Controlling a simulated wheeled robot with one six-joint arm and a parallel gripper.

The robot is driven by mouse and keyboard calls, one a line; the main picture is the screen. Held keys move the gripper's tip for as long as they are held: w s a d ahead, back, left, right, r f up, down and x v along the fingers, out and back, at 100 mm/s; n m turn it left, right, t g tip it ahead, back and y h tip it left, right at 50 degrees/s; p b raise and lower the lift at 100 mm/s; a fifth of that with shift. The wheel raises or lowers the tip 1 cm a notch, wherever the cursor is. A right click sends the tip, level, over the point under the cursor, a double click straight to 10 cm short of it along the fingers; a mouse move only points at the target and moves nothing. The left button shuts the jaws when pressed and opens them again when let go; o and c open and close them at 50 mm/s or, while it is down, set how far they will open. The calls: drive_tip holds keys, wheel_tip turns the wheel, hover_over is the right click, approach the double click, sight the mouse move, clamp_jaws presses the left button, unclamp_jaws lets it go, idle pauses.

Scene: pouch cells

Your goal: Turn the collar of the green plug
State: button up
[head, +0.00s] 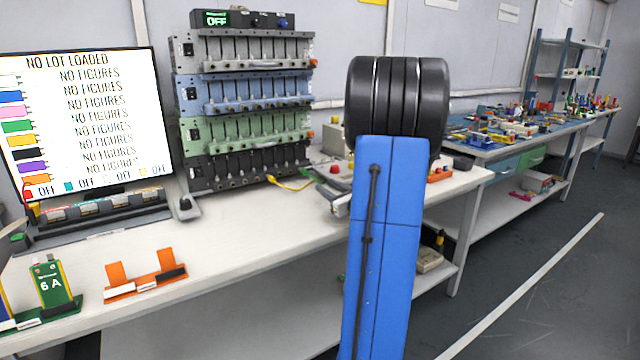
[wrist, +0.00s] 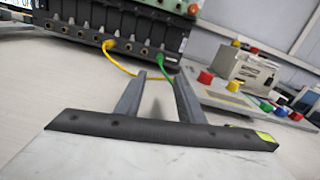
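The green plug (wrist: 165,59) shows in the wrist view at the lower front edge of the black rack (wrist: 125,18), with a green cable running down from it. My gripper (wrist: 159,76) is open and empty. Its two grey fingers point toward the rack, and the green plug appears between their tips, a little beyond them. I cannot tell the exact gap, and the collar is too small to make out.
A yellow plug (wrist: 108,46) sits left of the green one; its yellow cable (wrist: 128,71) loops toward the fingers. A device with red and coloured knobs (wrist: 252,76) stands at right. The white bench (head: 225,235) is clear in front of the rack.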

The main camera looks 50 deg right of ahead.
drive_tip(key=shift+v, duration=2.1)
drive_tip(key=shift+a, duration=0.1)
